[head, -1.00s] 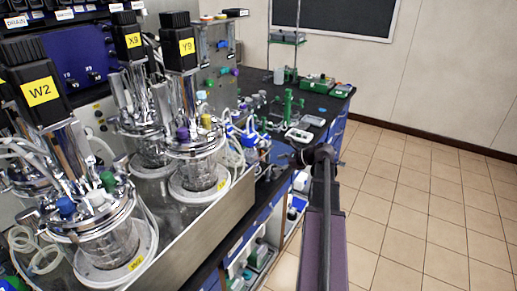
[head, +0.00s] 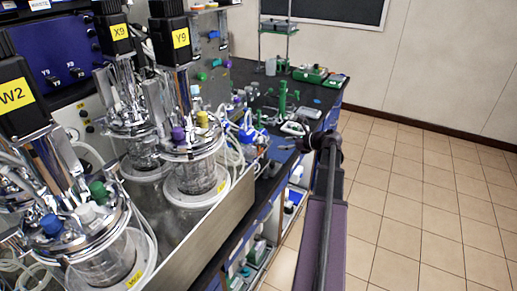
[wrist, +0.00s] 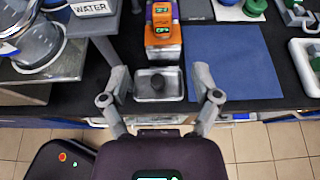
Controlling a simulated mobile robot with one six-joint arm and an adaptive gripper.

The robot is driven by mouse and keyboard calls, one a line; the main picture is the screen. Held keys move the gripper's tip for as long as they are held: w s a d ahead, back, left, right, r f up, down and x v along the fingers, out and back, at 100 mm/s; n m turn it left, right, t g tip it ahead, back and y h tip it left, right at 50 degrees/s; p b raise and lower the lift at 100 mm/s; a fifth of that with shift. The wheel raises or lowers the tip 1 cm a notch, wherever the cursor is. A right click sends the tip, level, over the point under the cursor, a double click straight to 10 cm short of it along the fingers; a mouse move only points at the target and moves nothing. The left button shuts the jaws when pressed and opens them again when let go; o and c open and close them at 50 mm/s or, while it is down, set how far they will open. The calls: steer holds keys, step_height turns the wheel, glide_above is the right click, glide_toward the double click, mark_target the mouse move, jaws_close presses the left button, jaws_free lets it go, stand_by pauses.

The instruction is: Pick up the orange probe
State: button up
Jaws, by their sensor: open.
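In the wrist view, an orange device with small lit displays (wrist: 163,37) stands on the dark bench, straight ahead of my gripper (wrist: 160,78). A second orange piece with a green display (wrist: 161,13) shows just behind it, cut by the top edge; I cannot tell which part is the probe. My gripper is open, its two fingers spread to either side of a small metal tray (wrist: 148,97), with nothing between them. In the head view I cannot make out the orange device.
A blue mat (wrist: 232,62) lies to the right of the orange device. A glass vessel (wrist: 35,42) and a "WATER" label (wrist: 93,8) are at left. In the head view, glass bioreactors (head: 195,175) crowd the left; the tiled floor (head: 420,200) at right is clear.

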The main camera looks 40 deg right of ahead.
mark_target(260, 150)
steer(key=b+x, duration=0.3)
steer(key=x, duration=0.5)
steer(key=shift+w, duration=0.2)
steer(key=shift+a+f, duration=0.1)
steer(key=shift+f, duration=0.05)
steer(key=shift+d+b+x, duration=0.1)
steer(key=shift+b+x, duration=0.35)
steer(key=shift+x, duration=0.55)
steer(key=shift+d+b+x, duration=0.15)
steer(key=shift+b+x, duration=0.3)
steer(key=shift+x, duration=0.55)
steer(key=shift+w+a+f, duration=0.2)
steer(key=shift+w+a, duration=0.05)
steer(key=shift+w, duration=0.3)
jaws_close()
